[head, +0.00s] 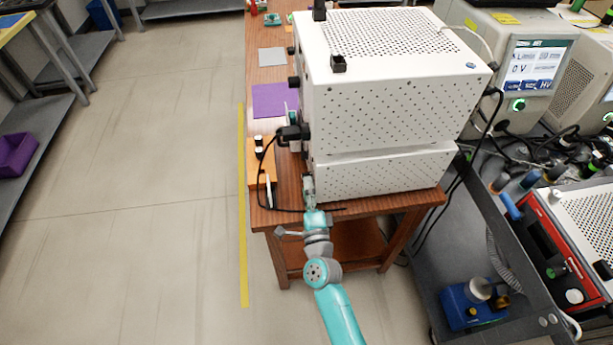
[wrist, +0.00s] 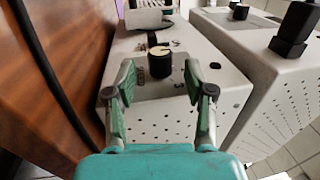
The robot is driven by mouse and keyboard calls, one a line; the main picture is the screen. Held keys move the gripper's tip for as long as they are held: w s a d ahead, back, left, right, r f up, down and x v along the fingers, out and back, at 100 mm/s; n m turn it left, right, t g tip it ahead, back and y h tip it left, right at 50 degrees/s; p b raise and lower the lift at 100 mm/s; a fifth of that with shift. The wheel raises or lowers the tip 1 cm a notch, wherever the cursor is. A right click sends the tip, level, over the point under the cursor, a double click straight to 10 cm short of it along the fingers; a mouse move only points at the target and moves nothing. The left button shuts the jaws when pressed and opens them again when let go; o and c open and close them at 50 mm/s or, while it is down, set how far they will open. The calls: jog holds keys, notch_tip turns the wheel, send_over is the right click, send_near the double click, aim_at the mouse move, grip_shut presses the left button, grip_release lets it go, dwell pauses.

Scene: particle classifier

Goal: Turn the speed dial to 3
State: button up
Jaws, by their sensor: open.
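The speed dial (wrist: 160,66) is a short black knob with a pale top, on a light panel in the wrist view. Small dark markings surround it, and a "3" is legible on its near right side. The direction the dial points is too small to tell. My gripper (wrist: 160,78) is open, its green-padded fingers on either side of the dial's near side, with visible gaps. In the head view my gripper (head: 308,183) is at the left side of the white perforated lower box (head: 380,175); the dial cannot be made out there.
A wooden table (head: 400,200) carries the white upper box (head: 400,110), which has black knobs on its left side. A black cable (head: 262,185) loops by an orange board (head: 254,165) left of my gripper. A grey cart (head: 440,260) stands right; the floor left is clear.

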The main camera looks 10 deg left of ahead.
jog(key=shift+x, duration=2)
grip_shut()
